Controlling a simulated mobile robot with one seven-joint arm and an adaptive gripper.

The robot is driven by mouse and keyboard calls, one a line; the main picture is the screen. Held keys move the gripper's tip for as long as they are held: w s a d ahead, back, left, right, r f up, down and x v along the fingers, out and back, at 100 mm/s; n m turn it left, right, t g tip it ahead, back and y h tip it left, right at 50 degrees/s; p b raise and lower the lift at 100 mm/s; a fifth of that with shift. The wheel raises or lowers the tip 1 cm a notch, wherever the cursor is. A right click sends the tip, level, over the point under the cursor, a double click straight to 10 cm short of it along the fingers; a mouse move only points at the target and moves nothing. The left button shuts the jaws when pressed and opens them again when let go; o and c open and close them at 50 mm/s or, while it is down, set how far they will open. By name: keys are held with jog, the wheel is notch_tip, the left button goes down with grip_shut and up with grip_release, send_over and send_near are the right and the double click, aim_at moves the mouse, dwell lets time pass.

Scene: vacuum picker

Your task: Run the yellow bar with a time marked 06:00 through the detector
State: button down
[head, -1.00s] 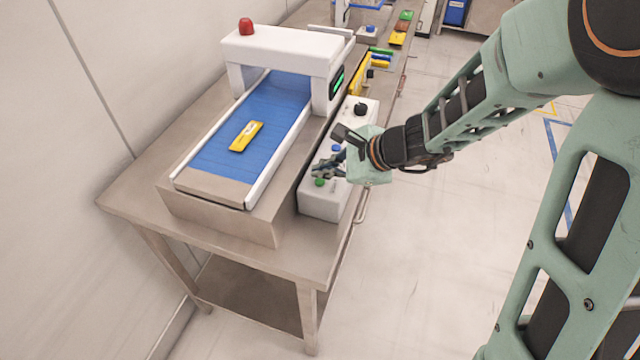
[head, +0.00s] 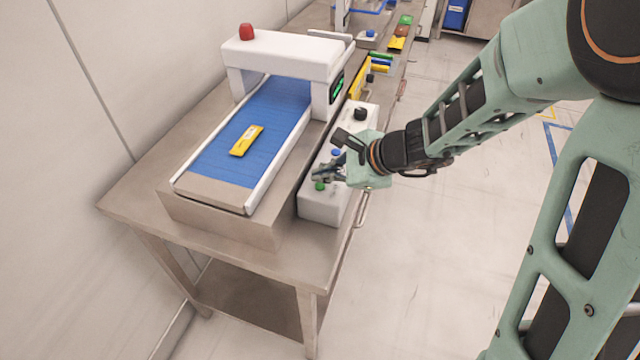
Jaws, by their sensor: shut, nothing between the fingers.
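A yellow bar (head: 246,140) with a pale label lies on the blue belt (head: 216,166) of the detector (head: 287,52), in front of its white arch. The label is too small to read. A white control box (head: 325,207) stands right of the belt, with a green button (head: 319,187), a blue button (head: 336,152) and a black knob (head: 360,113). My gripper (head: 317,175) is shut and empty, its tips just above or at the green button. I cannot tell whether they touch it.
A red lamp (head: 246,31) tops the arch and a green display (head: 337,86) shows on its side. Other colored bars (head: 380,62) lie farther along the steel table (head: 130,195). The floor on the right is clear.

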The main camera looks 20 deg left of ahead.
jog(key=shift+f, duration=0.1)
jog(key=shift+f+b, duration=0.35)
jog(key=shift+b, duration=0.3)
